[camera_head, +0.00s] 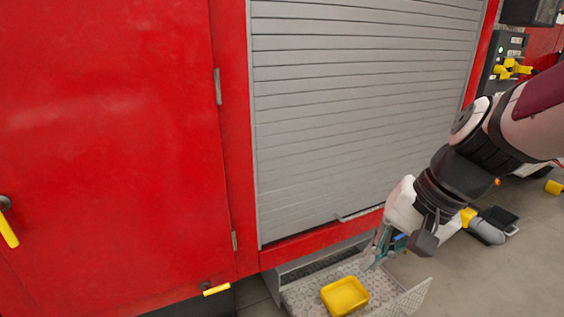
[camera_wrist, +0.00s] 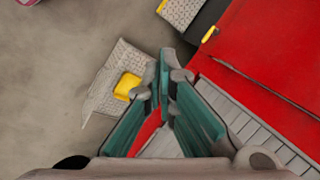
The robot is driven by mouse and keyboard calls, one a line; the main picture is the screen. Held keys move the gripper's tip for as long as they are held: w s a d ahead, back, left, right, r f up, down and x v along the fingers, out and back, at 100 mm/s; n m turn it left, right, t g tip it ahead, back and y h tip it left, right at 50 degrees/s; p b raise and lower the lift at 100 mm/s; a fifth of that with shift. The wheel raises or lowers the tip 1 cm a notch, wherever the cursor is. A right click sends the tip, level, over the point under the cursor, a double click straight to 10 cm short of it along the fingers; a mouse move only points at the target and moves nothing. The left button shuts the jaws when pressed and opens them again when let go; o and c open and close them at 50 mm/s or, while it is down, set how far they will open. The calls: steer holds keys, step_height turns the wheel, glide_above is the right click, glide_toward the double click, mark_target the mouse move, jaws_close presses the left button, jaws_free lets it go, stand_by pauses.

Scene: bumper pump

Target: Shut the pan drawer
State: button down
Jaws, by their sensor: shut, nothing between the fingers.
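The pan drawer (camera_head: 310,292) is a grey tread-plate drawer standing out from under the red truck body, below the roller shutter. A yellow tray (camera_head: 345,296) lies in it. The drawer's front panel (camera_head: 410,300) is at its right end. My gripper (camera_head: 376,262) is shut and empty, over the drawer's far side near the truck body; whether it touches the drawer I cannot tell. In the wrist view the drawer (camera_wrist: 104,72) and the yellow tray (camera_wrist: 127,86) show left of the teal fingers (camera_wrist: 165,65), which partly cover the drawer.
The grey roller shutter (camera_head: 360,110) is down, with a bar along its bottom edge. A red door (camera_head: 110,130) with yellow handles fills the left. A control panel with yellow levers (camera_head: 510,68) is at the upper right.

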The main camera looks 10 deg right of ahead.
steer(key=w+d+f+m+t+y+b, duration=0.1)
steer(key=w+d+f+m+b, duration=0.3)
steer(key=f, duration=0.4)
steer(key=w+d+f+m+t+y+b, duration=0.1)
steer(key=w+d+f+m+b, duration=0.25)
steer(key=w+f, duration=0.45)
steer(key=w+d+f+m+t+y+b, duration=0.1)
steer(key=w+d+f+m+b, duration=0.3)
steer(key=f, duration=0.5)
steer(key=s+d+f+m+t+h+b, duration=0.15)
steer(key=d+f+m+b, duration=0.45)
steer(key=f, duration=1)
steer(key=s+d+f+m+t+h+b, duration=0.1)
steer(key=d+f+m+h+b, duration=0.1)
steer(key=d+f+m, duration=0.9)
steer(key=w+a+f+n+b, duration=0.1)
steer(key=w+f, duration=0.2)
steer(key=f, duration=0.1)
steer(key=w+f+n+b, duration=0.1)
steer(key=w+f+b, duration=0.1)
steer(key=w+f, duration=0.1)
steer(key=w+a+f+n+b, duration=0.1)
steer(key=w+f, duration=0.2)
steer(key=f, duration=0.2)
steer(key=shift+a+f, duration=0.15)
steer(key=shift+a, duration=0.2)
steer(key=shift+w+a+b, duration=0.2)
steer(key=shift+w+b, duration=0.15)
steer(key=shift+w, duration=0.25)
steer(key=shift+w, duration=0.1)
